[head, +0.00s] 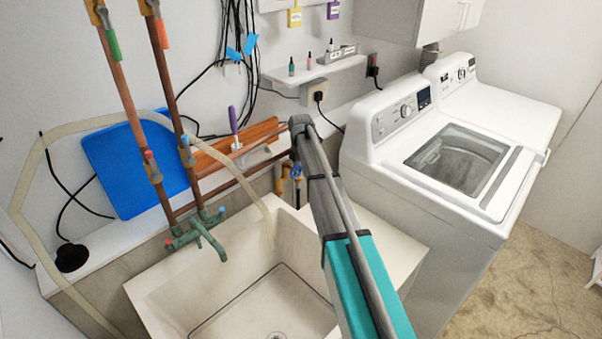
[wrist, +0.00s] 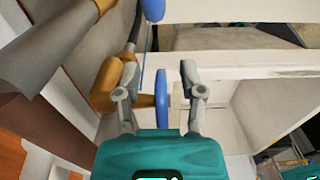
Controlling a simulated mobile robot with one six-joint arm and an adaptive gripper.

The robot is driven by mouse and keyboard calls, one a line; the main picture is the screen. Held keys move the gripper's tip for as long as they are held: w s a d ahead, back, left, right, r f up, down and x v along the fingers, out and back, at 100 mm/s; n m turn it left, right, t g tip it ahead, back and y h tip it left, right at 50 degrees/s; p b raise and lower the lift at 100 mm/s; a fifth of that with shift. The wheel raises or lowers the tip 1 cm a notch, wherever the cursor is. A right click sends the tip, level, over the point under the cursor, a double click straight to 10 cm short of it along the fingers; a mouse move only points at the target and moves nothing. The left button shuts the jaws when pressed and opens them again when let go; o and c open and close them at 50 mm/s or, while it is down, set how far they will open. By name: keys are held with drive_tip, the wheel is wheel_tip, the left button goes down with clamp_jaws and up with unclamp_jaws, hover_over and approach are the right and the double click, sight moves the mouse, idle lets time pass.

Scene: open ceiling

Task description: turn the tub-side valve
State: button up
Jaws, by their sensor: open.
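A second blue handle (wrist: 153,9) shows at the top of the wrist view, by a grey pipe. In the head view, a brass valve (head: 281,177) and a blue handle (head: 296,171) show beside the tub (head: 165,300), partly behind my arm. My fingers cannot be made out there. I cannot tell which valve is the tub-side one.
A green faucet (head: 196,236) and copper pipes (head: 168,130) stand at the tub's left rear. A pale hose (head: 22,190) loops into the tub. A white washer (head: 440,190) stands close on the right. A wall shelf (head: 315,70) is above.

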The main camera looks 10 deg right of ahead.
idle(0.3)
clamp_jaws()
idle(0.5)
drive_tip(key=shift+s+r+t+h, duration=0.15)
drive_tip(key=shift+t+h, duration=0.65)
drive_tip(key=shift+h, duration=0.4)
drive_tip(key=t+h+b, duration=0.1)
drive_tip(key=h+b, duration=0.1)
drive_tip(key=shift+a+r+t+h, duration=0.1)
drive_tip(key=shift+r+t+h, duration=0.05)
drive_tip(key=shift+t+h, duration=0.2)
drive_tip(key=t+h+b, duration=0.1)
drive_tip(key=h+b, duration=0.1)
drive_tip(key=t+h+b, duration=0.1)
drive_tip(key=h+b, duration=0.1)
drive_tip(key=shift+s+a+r+t, duration=0.1)
drive_tip(key=shift+a+r+t, duration=0.1)
drive_tip(key=shift+r+t, duration=0.15)
drive_tip(key=shift+a+r+t+h+b, duration=0.1)
drive_tip(key=shift+r+t+h+b, duration=0.4)
drive_tip(key=shift+b, duration=0.6)
drive_tip(key=shift+f+h, duration=0.1)
drive_tip(key=shift+h, duration=0.15)
